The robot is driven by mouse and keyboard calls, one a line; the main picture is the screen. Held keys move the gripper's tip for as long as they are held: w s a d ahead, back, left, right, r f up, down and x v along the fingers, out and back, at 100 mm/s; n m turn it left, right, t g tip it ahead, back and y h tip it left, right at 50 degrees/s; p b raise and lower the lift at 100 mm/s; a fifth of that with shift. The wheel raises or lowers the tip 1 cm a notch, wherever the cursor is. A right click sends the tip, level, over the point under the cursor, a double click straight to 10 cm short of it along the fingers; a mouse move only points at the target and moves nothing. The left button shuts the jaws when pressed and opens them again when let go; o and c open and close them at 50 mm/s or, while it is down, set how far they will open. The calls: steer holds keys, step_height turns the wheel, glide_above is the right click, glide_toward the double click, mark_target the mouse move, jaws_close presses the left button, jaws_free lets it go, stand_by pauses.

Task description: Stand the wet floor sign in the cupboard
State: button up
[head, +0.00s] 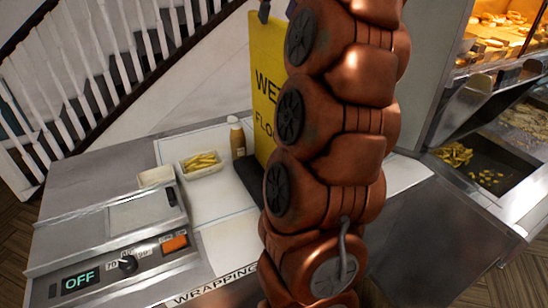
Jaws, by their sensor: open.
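The yellow wet floor sign (264,95) stands upright on the wrapping counter in the head view. Its black lettering shows in part, "WE" above "FLO". My copper-coloured arm rises in front of it and hides its right side. A small dark piece shows at the sign's top edge; I cannot tell what it is. My gripper is not in view; the arm runs out of the top of the picture. I cannot make out the cupboard in this view.
A squeeze bottle (237,138), a tray of chips (201,164) and a small empty tray (156,176) stand left of the sign. A fryer range (500,165) with food stands right. A white-railed staircase (95,60) is behind.

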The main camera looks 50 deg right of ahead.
mark_target(277, 19)
steer(key=shift+w+f+b, duration=0.2)
steer(key=shift+f+b, duration=0.15)
steer(key=shift+f, duration=0.3)
steer(key=shift+p+x, duration=0.55)
steer(key=shift+x, duration=1.05)
jaws_close()
steer(key=shift+r, duration=0.1)
